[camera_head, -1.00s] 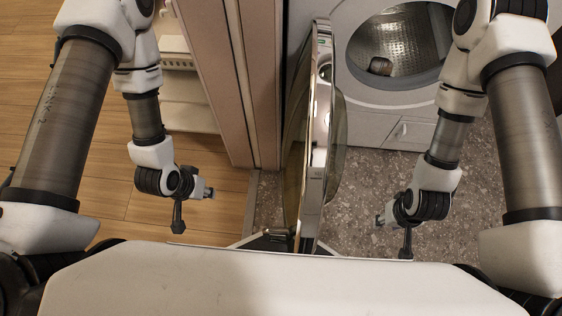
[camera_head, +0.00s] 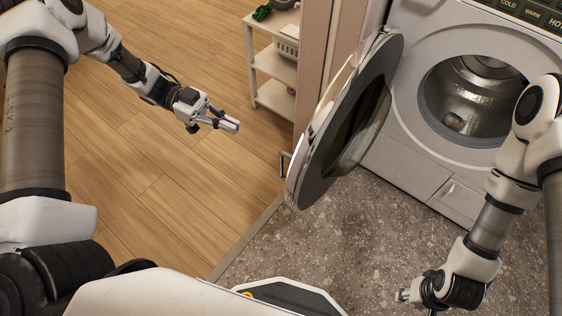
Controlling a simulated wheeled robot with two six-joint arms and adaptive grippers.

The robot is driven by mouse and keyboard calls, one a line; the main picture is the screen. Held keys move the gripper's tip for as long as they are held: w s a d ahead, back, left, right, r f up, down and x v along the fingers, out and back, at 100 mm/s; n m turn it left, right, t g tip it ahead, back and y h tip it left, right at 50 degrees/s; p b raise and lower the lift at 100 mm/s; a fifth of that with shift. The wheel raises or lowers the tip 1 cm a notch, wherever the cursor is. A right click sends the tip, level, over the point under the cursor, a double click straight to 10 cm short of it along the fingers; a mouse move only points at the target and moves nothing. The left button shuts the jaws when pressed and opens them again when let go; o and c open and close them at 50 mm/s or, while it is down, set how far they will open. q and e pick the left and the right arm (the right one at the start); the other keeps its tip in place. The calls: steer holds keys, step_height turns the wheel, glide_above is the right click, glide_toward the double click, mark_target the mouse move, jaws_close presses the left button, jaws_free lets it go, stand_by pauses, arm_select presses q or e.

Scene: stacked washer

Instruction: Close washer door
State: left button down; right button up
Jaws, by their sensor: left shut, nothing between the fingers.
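The washer door (camera_head: 318,185) is round with a silver rim and dark glass. It stands swung open to the left of the washer (camera_head: 405,150), whose drum opening is uncovered. My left gripper (camera_head: 232,124) is shut and empty, left of the door and apart from it, above the wooden floor. My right gripper (camera_head: 402,296) is low at the bottom right, in front of the washer and touching nothing I can see. Its fingers are too small and turned away to tell if they are open.
A dark item (camera_head: 452,121) lies inside the drum. A pinkish panel (camera_head: 318,50) stands behind the door's left side. A white shelf (camera_head: 274,95) stands on the wooden floor beyond my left gripper. The speckled floor (camera_head: 330,235) before the washer is clear.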

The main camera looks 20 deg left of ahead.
arm_select(q)
steer(key=s+d+f+b, duration=0.1)
steer(key=d+f, duration=0.1)
steer(key=d, duration=1.1)
steer(key=shift+s+d+b, duration=0.25)
steer(key=shift+d+b, duration=0.1)
steer(key=shift+b, duration=0.05)
steer(key=shift+f, duration=0.1)
